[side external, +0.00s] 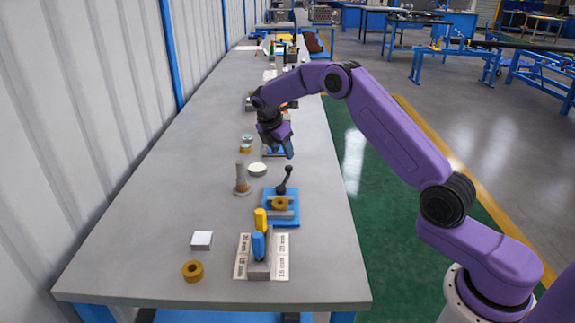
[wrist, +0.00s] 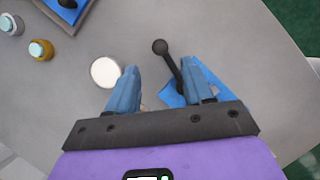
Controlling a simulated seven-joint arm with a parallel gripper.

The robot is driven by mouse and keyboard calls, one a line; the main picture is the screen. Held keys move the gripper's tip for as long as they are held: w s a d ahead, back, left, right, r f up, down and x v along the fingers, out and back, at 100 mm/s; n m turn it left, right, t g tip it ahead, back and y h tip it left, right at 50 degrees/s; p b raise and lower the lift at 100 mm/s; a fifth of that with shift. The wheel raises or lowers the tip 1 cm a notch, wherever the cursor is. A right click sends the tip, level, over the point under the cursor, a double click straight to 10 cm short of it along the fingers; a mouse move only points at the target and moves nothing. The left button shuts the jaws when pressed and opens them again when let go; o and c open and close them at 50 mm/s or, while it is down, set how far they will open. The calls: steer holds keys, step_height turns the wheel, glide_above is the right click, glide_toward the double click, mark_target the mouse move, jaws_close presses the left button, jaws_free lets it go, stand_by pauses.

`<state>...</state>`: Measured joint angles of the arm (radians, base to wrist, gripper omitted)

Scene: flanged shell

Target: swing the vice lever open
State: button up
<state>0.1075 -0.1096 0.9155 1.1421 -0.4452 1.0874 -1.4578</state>
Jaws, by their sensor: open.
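The vice (side external: 281,215) has a blue base and stands on the bench, with a brass-coloured flanged part (side external: 280,203) in it. Its black lever (side external: 287,180) stands up from the vice with a ball knob on its end. My gripper (side external: 288,150) is open and empty, above and behind the vice in the side view, apart from the lever. In the wrist view the lever (wrist: 168,58) shows in the gap between my two blue fingers, nearer the right one. The blue vice base (wrist: 175,97) is partly hidden behind the right finger.
A white disc (side external: 257,169) and a grey-brown post (side external: 242,180) stand left of the vice. In front are a labelled board (side external: 243,268) with blue and yellow pegs, a white block (side external: 202,240) and a brass ring (side external: 193,271). Another blue fixture lies behind my gripper.

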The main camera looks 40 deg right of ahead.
mark_target(289, 167)
steer(key=x, duration=0.7)
steer(key=shift+d+f, duration=0.2)
steer(key=shift+f, duration=0.15)
jaws_close()
